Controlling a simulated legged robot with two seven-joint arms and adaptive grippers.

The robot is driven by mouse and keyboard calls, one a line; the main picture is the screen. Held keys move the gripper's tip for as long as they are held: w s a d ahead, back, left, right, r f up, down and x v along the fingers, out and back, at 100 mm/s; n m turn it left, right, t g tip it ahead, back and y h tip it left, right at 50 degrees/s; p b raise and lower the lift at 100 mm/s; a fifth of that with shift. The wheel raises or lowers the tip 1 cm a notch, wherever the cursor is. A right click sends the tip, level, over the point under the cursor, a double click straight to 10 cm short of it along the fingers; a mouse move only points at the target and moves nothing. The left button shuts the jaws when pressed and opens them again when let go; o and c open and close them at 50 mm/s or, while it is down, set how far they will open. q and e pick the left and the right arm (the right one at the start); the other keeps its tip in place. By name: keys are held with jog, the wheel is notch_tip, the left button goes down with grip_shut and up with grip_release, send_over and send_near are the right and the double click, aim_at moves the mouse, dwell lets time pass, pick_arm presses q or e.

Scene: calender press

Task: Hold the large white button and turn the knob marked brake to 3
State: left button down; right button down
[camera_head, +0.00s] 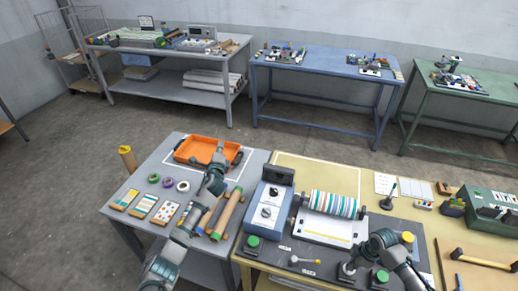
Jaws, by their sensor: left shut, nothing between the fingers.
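A blue control box (266,207) stands on the yellow-topped table, with an upper knob (271,191) and a lower knob (266,212) on its sloped face. Their markings are too small to read, so I cannot tell which is brake. I cannot make out a large white button; the area under my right gripper is partly hidden. My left gripper (219,153) is shut and empty by the orange tray, left of the box. My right gripper (349,267) hangs low over the dark panel, right of the box; its fingers are too small to judge.
A striped roller (333,204) sits right of the box. Green buttons (252,242) stand at the panel's left and right (380,276). A small lever (304,261) lies between them. The orange tray (187,156) and several rolls (227,214) occupy the grey table. A green toolbox (490,209) stands right.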

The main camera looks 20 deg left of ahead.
aim_at(275, 192)
pick_arm(q)
jog(key=s+d+f+m+t+h, duration=0.1)
jog(key=s+d+m+h, duration=0.3)
jog(key=d+m+h, duration=0.3)
jog(key=s+d+f+m+t+h, duration=0.15)
jog(key=s+d+m+h, duration=0.25)
jog(key=d+m, duration=0.4)
jog(key=s+f+m+g, duration=0.2)
jog(key=f, duration=0.2)
jog(key=s+d+f+m+g, duration=0.1)
jog(key=s+f+m+g, duration=0.1)
jog(key=f+m, duration=0.1)
jog(key=s+d+f+m+g, duration=0.1)
jog(key=s+f+m+g, duration=0.1)
jog(key=f, duration=0.4)
jog(key=shift+s+m+g+h, duration=0.25)
jog(key=shift+s+m+h, duration=0.15)
jog(key=shift+s, duration=0.05)
jog(key=shift+w+d+f, duration=0.1)
jog(key=shift+f, duration=0.1)
jog(key=x, duration=1.2)
jog(key=shift+w+r, duration=0.1)
jog(key=shift+r, duration=0.3)
jog(key=shift+w+d, duration=0.3)
jog(key=shift+w, duration=0.35)
